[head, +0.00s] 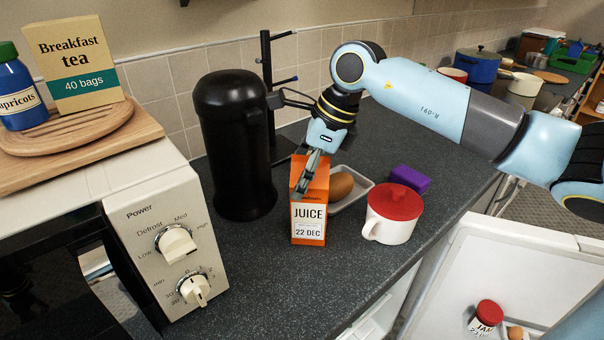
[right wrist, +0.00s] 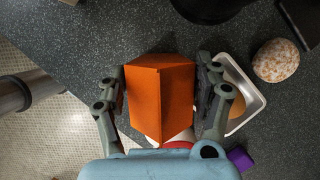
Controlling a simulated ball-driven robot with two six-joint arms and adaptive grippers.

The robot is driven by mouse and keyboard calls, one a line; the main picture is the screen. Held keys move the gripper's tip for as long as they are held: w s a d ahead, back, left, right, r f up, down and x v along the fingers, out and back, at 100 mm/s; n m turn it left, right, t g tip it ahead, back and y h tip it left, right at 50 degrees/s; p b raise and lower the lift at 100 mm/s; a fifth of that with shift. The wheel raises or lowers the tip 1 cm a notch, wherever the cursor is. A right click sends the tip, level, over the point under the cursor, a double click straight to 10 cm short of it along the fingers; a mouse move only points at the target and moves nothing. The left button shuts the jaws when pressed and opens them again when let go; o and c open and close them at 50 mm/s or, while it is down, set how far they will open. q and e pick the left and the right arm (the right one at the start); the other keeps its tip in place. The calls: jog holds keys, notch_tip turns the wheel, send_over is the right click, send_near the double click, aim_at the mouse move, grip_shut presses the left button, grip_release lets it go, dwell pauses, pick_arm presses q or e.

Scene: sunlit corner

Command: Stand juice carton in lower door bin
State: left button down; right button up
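The orange juice carton (head: 309,228) stands upright on the dark counter, its white label facing the head camera. My right gripper (head: 311,172) reaches down over its upper part. In the right wrist view the carton (right wrist: 160,95) lies between the two fingers of the gripper (right wrist: 161,85), which sit flush on both sides with no clear gap. An open white fridge door (head: 515,265) is at the lower right. A red-lidded jar (head: 487,315) and an egg (head: 514,332) show low on its inner side; the bin there is mostly cut off. My left gripper is out of view.
A white mug with a red lid (head: 393,214) stands right of the carton. A tray (head: 355,200) with a brown item (head: 340,186) lies behind. A tall black container (head: 236,150) stands left, and a purple block (head: 410,179) behind the mug. Counter in front is clear.

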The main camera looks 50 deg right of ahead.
jog(key=o, duration=0.4)
